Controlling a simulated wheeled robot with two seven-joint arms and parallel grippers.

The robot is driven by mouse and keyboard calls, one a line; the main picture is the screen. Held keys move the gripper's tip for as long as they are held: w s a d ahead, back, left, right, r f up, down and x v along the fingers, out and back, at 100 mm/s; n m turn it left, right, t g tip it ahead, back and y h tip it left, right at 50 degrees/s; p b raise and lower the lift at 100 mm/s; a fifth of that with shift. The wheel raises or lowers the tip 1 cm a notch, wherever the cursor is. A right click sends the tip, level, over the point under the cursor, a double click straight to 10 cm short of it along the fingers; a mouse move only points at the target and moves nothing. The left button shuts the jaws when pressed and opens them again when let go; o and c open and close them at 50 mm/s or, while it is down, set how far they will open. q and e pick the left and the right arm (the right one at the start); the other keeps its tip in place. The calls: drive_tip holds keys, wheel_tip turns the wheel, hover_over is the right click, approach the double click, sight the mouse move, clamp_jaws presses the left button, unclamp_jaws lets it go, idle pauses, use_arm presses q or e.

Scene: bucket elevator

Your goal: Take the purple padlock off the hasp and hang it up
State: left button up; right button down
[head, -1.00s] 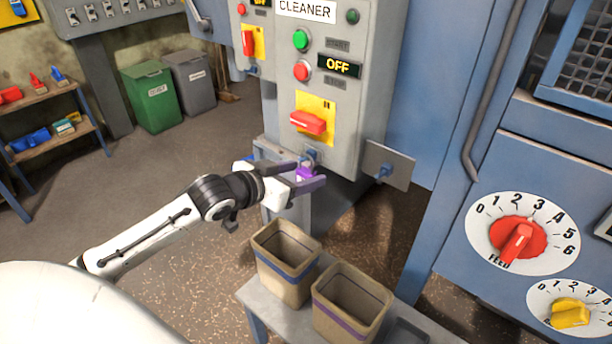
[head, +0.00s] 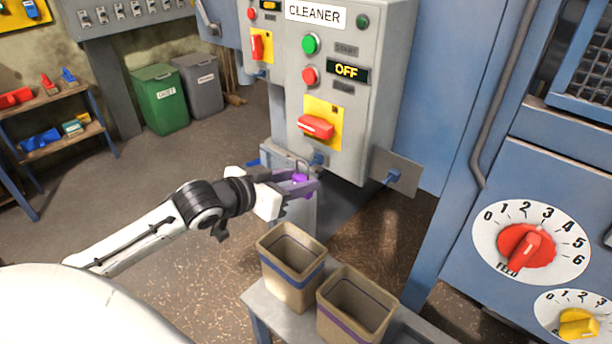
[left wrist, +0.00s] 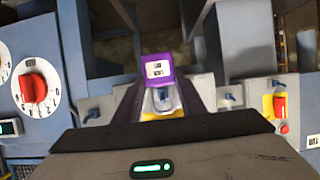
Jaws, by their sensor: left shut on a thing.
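The purple padlock (head: 300,184) is between the fingers of my left gripper (head: 303,186), which is shut on it. Its thin shackle shows above the fingers. The blue hasp (head: 318,160) is at the lower edge of the CLEANER panel, just above and right of the padlock. The padlock appears apart from it, though the narrow gap is hard to judge. In the left wrist view the padlock (left wrist: 158,66) shows its purple body with a white label between the fingers. A blue peg (head: 393,176) sticks out of a grey plate right of the panel. My right gripper is not in view.
The grey CLEANER panel (head: 345,100) has a red rotary handle (head: 316,126) on yellow above the hasp. Two tan buckets (head: 290,262) stand on a low bench (head: 262,305) below my gripper. A blue cabinet with dials (head: 525,247) stands at the right. Open floor lies left.

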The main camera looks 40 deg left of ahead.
use_arm(q)
drive_tip(key=s+a, duration=0.1)
drive_tip(key=s, duration=1.3)
drive_tip(key=w+d+r+m+g+h, duration=0.1)
drive_tip(key=d+r+m+g+h, duration=0.1)
drive_tip(key=d+m+h, duration=0.3)
drive_tip(key=w+d+r+m+g+h, duration=0.1)
drive_tip(key=d+r+m+g+h, duration=0.2)
drive_tip(key=d, duration=0.8)
drive_tip(key=shift+w+d+m+g+h, duration=0.25)
drive_tip(key=shift+d+m+g+h, duration=0.05)
drive_tip(key=shift+m+h, duration=0.8)
drive_tip(key=shift+w+f, duration=0.1)
